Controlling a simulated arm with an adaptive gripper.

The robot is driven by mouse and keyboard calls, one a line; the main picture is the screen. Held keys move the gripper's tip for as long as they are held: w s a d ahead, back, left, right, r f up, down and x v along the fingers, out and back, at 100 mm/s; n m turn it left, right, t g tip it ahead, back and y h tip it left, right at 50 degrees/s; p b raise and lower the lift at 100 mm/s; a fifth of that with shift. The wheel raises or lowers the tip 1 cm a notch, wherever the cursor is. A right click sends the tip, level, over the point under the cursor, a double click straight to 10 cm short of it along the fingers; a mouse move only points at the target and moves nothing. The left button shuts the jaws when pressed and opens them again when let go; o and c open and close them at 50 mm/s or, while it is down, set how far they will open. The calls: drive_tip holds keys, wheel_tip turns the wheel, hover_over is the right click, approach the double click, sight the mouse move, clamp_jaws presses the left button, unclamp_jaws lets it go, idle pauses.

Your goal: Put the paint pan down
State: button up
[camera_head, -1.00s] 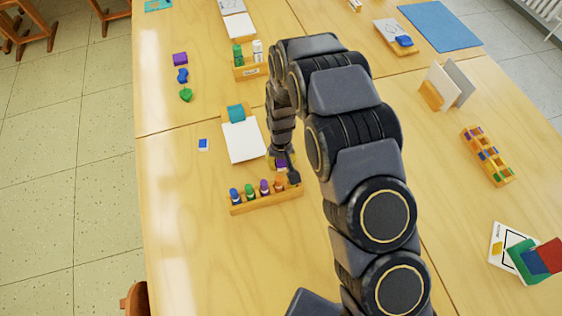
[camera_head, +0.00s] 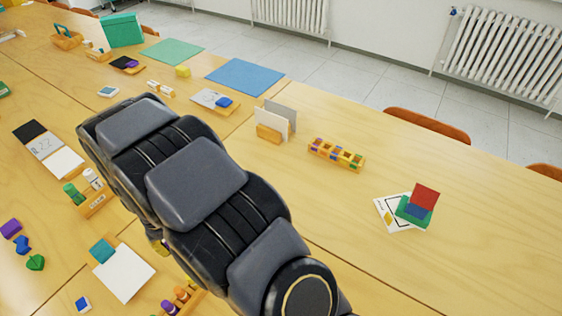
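My gripper is hidden behind my own arm, which crosses the left and middle of the view. A small yellow piece (camera_head: 158,246) shows at the lower edge of the arm; I cannot tell whether it is the paint pan or whether my gripper holds it. A wooden rack (camera_head: 337,155) with small coloured blocks, purple, green, blue and red among them, stands on the table right of the arm. I cannot tell if these are paint pans.
Card holder (camera_head: 270,133) stands left of the rack. Stacked coloured squares (camera_head: 418,207) lie on a white card at right. Blue mat (camera_head: 245,77) lies behind. White sheet (camera_head: 124,274) and peg rack (camera_head: 183,299) are at lower left. The table's right front is clear.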

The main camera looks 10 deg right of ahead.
drive_tip(key=w+d+r+m, duration=0.1)
drive_tip(key=w+d+m, duration=0.25)
drive_tip(key=d, duration=1.15)
drive_tip(key=w+d+r+m, duration=0.1)
drive_tip(key=w+d+m, duration=0.25)
drive_tip(key=d, duration=1.15)
drive_tip(key=s+d+m, duration=0.3)
drive_tip(key=s+d, duration=0.3)
drive_tip(key=d, duration=0.6)
drive_tip(key=s+d+m, duration=0.2)
drive_tip(key=s+d, duration=0.3)
drive_tip(key=d, duration=0.7)
drive_tip(key=s+d+r+m, duration=0.1)
drive_tip(key=s+d+m, duration=0.1)
drive_tip(key=s+d, duration=0.45)
drive_tip(key=s+d+m, duration=0.2)
drive_tip(key=s+d, duration=0.1)
drive_tip(key=s, duration=0.6)
hover_over(494, 256)
drive_tip(key=a, duration=0.2)
drive_tip(key=f, duration=0.8)
drive_tip(key=shift+s+d, duration=0.2)
drive_tip(key=shift+s, duration=0.1)
drive_tip(key=shift+w+d+f, duration=0.25)
drive_tip(key=shift+d+f, duration=0.45)
drive_tip(key=shift+f, duration=1.7)
